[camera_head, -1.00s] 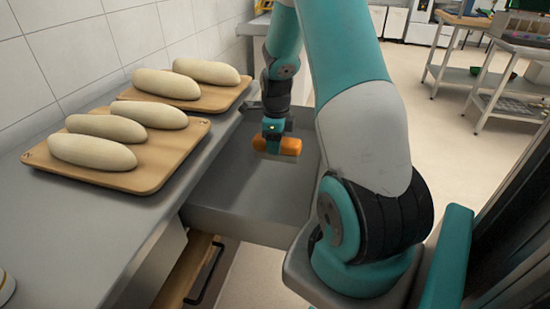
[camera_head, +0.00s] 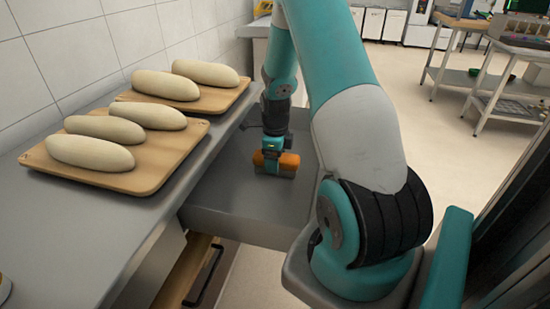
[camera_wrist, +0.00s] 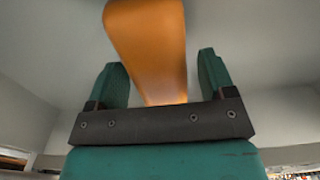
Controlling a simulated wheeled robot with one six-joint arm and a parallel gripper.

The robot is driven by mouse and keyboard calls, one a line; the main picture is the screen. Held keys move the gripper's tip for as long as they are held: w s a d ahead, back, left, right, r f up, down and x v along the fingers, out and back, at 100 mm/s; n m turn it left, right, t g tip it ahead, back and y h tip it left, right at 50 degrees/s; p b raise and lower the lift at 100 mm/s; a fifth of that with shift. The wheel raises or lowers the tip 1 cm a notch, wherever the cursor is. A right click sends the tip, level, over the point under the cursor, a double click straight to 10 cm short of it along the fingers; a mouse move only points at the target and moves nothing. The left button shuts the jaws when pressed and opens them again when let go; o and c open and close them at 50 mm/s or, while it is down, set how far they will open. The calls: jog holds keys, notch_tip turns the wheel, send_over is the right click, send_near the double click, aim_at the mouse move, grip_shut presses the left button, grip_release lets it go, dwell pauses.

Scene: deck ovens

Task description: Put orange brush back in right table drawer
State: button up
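The orange brush (camera_head: 287,164) is low over or on the floor of the pulled-out grey metal drawer (camera_head: 225,190); I cannot tell whether it touches the floor. My gripper (camera_head: 272,165) points down into the drawer and partly covers the brush. In the wrist view the brush (camera_wrist: 150,45) lies between the two teal fingers of my gripper (camera_wrist: 168,80). Gaps show between the brush and both fingers, so the fingers stand open around it.
Wooden boards (camera_head: 150,183) with several pale loaves (camera_head: 90,152) lie on the grey counter (camera_head: 70,235) at left. A lower wooden drawer (camera_head: 185,270) with a dark handle stands partly open. Open floor and metal tables (camera_head: 505,75) lie to the right.

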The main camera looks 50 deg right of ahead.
notch_tip(320, 180, up, 12)
jog(key=p, duration=0.1)
jog(key=w+a+r+n, duration=0.2)
jog(key=a+r+n, duration=0.2)
jog(key=a+n, duration=0.4)
jog(key=s+a+r+n+t+y, duration=0.1)
jog(key=a+r+n, duration=0.1)
jog(key=a+n, duration=0.4)
jog(key=s+a+r+n+y, duration=0.1)
jog(key=a+r+n, duration=0.2)
jog(key=a, duration=0.5)
jog(key=s+a+r+n+y, duration=0.1)
jog(key=s+a+r+n, duration=0.1)
jog(key=s+a+n, duration=0.5)
jog(key=s+a+r+n+g+y, duration=0.1)
jog(key=s+a+r+n, duration=0.1)
jog(key=s+a+n, duration=0.6)
jog(key=a+n, duration=0.1)
jog(key=n, duration=0.5)
jog(key=shift+s+a+n, duration=0.25)
jog(key=shift+a+n, duration=0.05)
jog(key=shift+a, duration=0.05)
jog(key=shift+w, duration=0.1)
